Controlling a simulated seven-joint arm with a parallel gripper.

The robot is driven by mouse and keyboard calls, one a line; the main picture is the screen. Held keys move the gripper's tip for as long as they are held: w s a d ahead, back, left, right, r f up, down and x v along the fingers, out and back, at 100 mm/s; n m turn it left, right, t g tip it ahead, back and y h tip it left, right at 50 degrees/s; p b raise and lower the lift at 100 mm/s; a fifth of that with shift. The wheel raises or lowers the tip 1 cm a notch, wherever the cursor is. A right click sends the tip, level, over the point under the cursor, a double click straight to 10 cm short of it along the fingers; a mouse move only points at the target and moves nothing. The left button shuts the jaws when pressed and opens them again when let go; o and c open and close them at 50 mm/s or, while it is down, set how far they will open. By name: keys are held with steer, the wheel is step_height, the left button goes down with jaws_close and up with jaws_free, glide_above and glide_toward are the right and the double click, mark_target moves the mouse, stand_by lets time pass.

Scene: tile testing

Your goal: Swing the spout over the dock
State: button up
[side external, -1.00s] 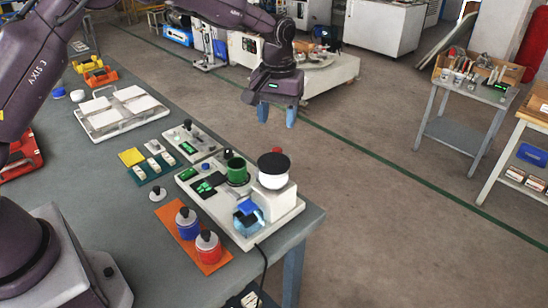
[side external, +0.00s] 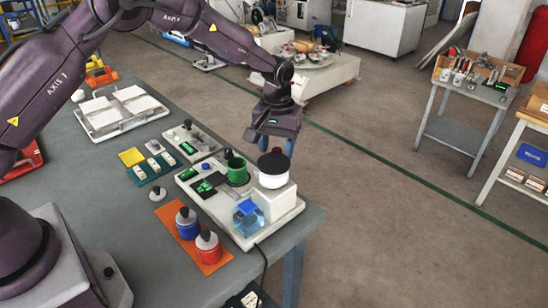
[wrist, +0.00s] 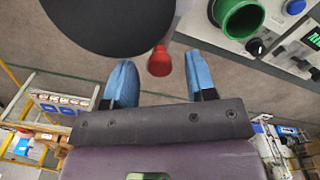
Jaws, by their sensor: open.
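A tile-testing unit (side external: 222,213) stands at the table's right corner. It has a white round head with a black cap (side external: 273,162), which fills the upper left of the wrist view as a dark disc (wrist: 110,18). A red-tipped part (wrist: 160,62), perhaps the spout's handle, sticks out beside the cap; the side view hides it. A green cup (side external: 236,171) stands left of the head, and a clear blue vessel (side external: 248,218) in front. I cannot tell which part is the dock. My gripper (side external: 277,147) is open and empty behind the cap, its blue fingers either side of the red tip in the wrist view.
Open floor lies right of the table.

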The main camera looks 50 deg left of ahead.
steer(key=c, duration=0.8)
steer(key=shift+a, duration=0.15)
steer(key=shift+s+a, duration=0.1)
steer(key=shift+a, duration=0.5)
steer(key=shift+s+a, duration=0.3)
steer(key=shift+a, duration=0.35)
steer(key=shift+s, duration=0.1)
steer(key=shift+s+a, duration=0.3)
steer(key=shift+a, duration=0.2)
